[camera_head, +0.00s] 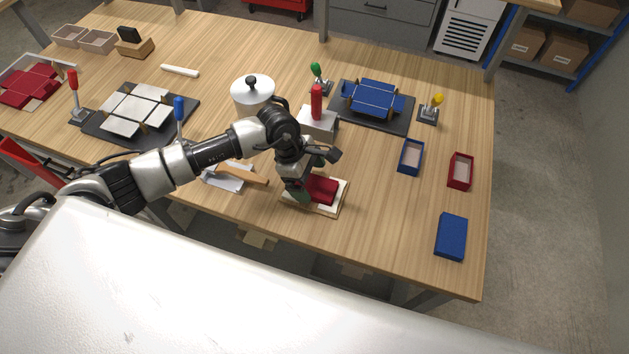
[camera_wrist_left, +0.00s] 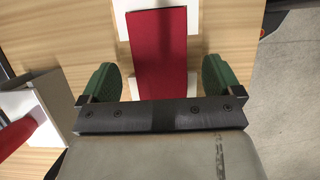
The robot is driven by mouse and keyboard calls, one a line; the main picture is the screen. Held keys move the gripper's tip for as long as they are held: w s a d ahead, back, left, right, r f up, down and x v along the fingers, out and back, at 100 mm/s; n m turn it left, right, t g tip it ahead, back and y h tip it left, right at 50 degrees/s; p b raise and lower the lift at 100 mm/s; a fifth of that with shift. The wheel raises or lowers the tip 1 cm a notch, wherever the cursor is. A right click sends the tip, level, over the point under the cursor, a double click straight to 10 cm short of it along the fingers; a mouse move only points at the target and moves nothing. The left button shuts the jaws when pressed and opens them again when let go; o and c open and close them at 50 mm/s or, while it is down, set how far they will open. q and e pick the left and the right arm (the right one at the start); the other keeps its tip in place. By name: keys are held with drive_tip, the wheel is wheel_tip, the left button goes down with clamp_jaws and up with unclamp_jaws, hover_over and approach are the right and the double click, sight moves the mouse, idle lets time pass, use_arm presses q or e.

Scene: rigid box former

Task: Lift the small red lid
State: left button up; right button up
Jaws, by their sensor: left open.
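The small red lid (camera_head: 323,190) lies on a white and wooden base (camera_head: 329,208) near the front edge of the table. In the left wrist view the red lid (camera_wrist_left: 159,52) shows as a long red panel over white pieces. My left gripper (camera_head: 305,182) is at the lid. In the left wrist view its green fingertips (camera_wrist_left: 161,79) stand open on either side of the lid, with a gap on each side. Part of the lid is hidden behind my gripper in the head view. My right gripper is not in view.
A grey block with a red handle (camera_head: 317,104) stands just behind my gripper. A white pot (camera_head: 252,92) is behind my forearm. A blue open box (camera_head: 411,157), a red open box (camera_head: 460,171) and a blue box (camera_head: 451,237) are at the right. The table between is clear.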

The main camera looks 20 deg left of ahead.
sight(315, 188)
use_arm(q)
drive_tip(key=shift+x, duration=1.25)
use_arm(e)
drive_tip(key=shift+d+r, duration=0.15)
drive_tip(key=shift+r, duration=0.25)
use_arm(q)
drive_tip(key=shift+f, duration=0.1)
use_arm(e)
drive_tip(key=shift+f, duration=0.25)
use_arm(q)
drive_tip(key=c, duration=1)
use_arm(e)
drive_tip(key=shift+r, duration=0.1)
